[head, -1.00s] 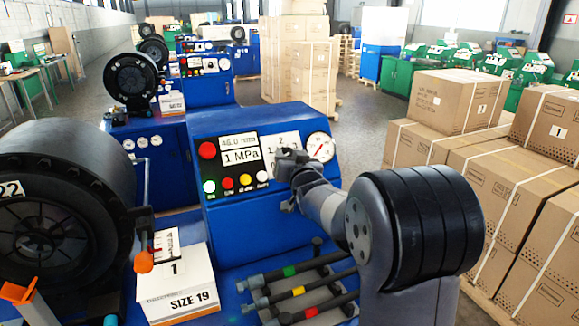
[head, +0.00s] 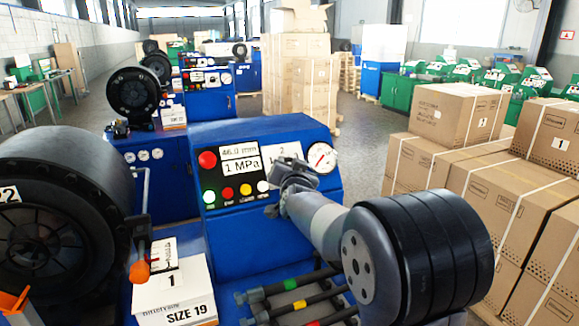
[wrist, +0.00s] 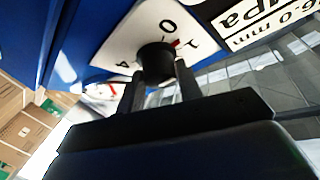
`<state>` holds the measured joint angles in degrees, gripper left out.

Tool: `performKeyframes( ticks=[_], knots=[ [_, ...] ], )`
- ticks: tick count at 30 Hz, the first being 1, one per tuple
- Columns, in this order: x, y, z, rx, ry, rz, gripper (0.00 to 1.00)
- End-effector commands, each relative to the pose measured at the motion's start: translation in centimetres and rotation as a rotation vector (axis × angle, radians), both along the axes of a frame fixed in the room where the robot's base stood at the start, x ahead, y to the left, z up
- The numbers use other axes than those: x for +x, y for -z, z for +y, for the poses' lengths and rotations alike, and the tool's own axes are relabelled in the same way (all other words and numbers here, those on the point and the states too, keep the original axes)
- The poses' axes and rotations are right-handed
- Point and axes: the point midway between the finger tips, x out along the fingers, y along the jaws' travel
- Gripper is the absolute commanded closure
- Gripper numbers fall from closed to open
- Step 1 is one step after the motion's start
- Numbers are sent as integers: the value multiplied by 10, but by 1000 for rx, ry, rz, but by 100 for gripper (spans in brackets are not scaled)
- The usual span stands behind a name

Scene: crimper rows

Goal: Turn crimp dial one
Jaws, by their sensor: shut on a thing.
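The crimp dial is a dark round knob (wrist: 156,62) on a white plate (wrist: 120,50) with numbers, seen upside down in the wrist view. A small red mark shows on the plate beside the knob. My gripper (wrist: 156,88) has one finger on each side of the knob and is shut on it. In the head view my gripper (head: 291,180) is at the right part of the blue control panel (head: 225,132). It hides the dial there, and only the top of the white plate (head: 282,150), with a "2", shows.
A pressure gauge (head: 321,157) is close right of my gripper. A red button (head: 207,159), a display (head: 240,160) and several small coloured buttons are to its left. Rods with coloured bands lie below. A SIZE 19 box (head: 175,295) stands lower left; stacked cartons (head: 450,115) are at right.

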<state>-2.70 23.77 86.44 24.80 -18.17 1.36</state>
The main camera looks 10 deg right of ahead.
Motion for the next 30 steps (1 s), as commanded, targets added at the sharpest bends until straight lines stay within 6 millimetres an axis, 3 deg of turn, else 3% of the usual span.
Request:
performKeyframes(
  ticks=[10,11,18,30],
  knots=[
    [0,0,0,0,0,-1,89],
    [0,0,0,0,0,-1,65],
    [0,0,0,1,0,-1,45],
    [-9,-1,1,1,1,-2,44]
  ],
)
